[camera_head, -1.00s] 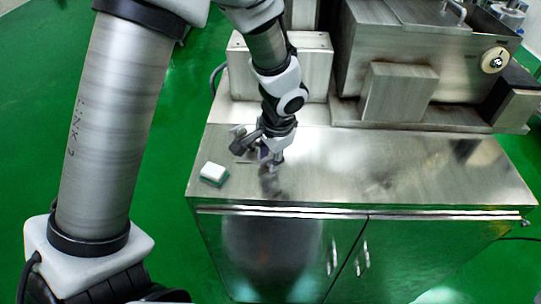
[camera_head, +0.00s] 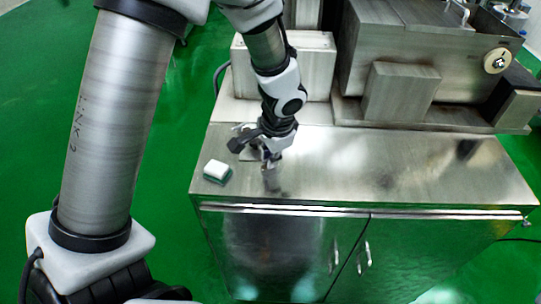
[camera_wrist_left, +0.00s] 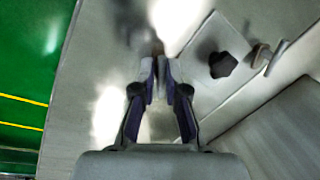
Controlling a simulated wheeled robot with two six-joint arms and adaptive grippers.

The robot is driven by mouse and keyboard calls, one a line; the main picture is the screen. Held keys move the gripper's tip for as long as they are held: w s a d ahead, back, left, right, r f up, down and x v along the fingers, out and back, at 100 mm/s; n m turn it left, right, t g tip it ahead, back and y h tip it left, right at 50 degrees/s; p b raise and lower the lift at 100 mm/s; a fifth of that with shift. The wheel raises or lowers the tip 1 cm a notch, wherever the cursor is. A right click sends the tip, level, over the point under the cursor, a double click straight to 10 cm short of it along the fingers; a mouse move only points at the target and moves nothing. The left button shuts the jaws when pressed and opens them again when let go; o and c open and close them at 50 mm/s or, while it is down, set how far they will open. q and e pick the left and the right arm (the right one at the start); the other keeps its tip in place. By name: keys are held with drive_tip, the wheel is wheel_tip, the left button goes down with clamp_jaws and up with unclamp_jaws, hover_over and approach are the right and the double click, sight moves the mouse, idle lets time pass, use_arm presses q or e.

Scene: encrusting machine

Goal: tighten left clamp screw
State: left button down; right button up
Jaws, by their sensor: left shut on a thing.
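My left gripper (camera_head: 270,160) points down just above the steel cabinet top, near its back left part. In the left wrist view its fingers (camera_wrist_left: 163,72) are close together, shut on a small grey piece between the tips; what it is exactly I cannot tell. A black lobed knob (camera_wrist_left: 222,65), which may be a clamp screw, sits on a metal plate to the right of the fingers, apart from them. In the head view the wrist and gripper hide this spot. My right gripper is not in view.
A white and green block (camera_head: 217,171) lies left of the gripper on the steel cabinet top (camera_head: 400,180). Steel machine housings (camera_head: 283,65) stand behind it. The cabinet top's front and right are clear. Small metal pieces (camera_wrist_left: 262,55) stand beside the knob.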

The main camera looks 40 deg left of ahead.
use_arm(q)
drive_tip(key=m, duration=0.4)
drive_tip(key=shift+a+t, duration=0.1)
drive_tip(key=shift+t, duration=0.2)
drive_tip(key=m+h, duration=0.1)
drive_tip(key=m, duration=0.2)
drive_tip(key=shift+w+a+r+m+p, duration=0.1)
drive_tip(key=shift+m+p, duration=0.3)
drive_tip(key=m+h+p, duration=0.1)
drive_tip(key=m+p, duration=0.1)
drive_tip(key=m, duration=0.3)
drive_tip(key=shift+a+t, duration=0.1)
drive_tip(key=shift+t, duration=0.2)
drive_tip(key=shift+w+m+h+p, duration=0.1)
drive_tip(key=shift+m+h+p, duration=0.25)
drive_tip(key=shift+m, duration=1.65)
drive_tip(key=c, duration=1.3)
unclamp_jaws()
drive_tip(key=shift+o, duration=0.2)
drive_tip(key=shift+w, duration=0.1)
